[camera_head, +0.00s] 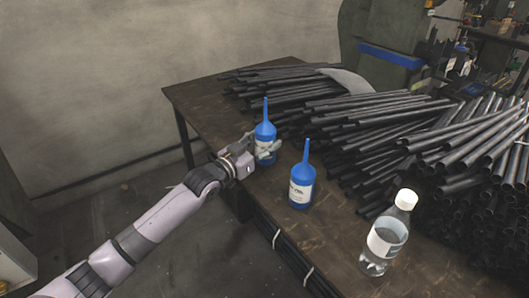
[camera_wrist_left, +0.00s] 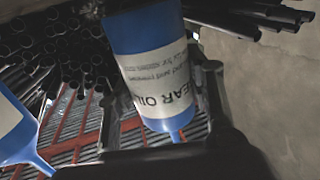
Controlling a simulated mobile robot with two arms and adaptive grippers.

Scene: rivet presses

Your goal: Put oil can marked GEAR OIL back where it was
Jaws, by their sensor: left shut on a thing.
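The blue oil can (camera_head: 265,130) with a thin spout is upright at the left part of the table, near its front edge. In the left wrist view this can (camera_wrist_left: 148,55) shows a white label reading "GEAR OIL", tilted in that picture. My left gripper (camera_head: 265,148) is shut around the can's body. I cannot tell whether the can's base touches the table. A second blue oil can (camera_head: 301,188) stands upright to the right and nearer; part of it shows at the left wrist view's edge (camera_wrist_left: 14,130). Its label is too small to read. My right gripper is not in view.
The dark wooden table (camera_head: 200,92) carries large stacks of black pipes (camera_head: 370,125) behind and right of the cans. A clear bottle with a white cap (camera_head: 384,247) stands at the right front. Bare table lies left of the held can and between the second can and the bottle.

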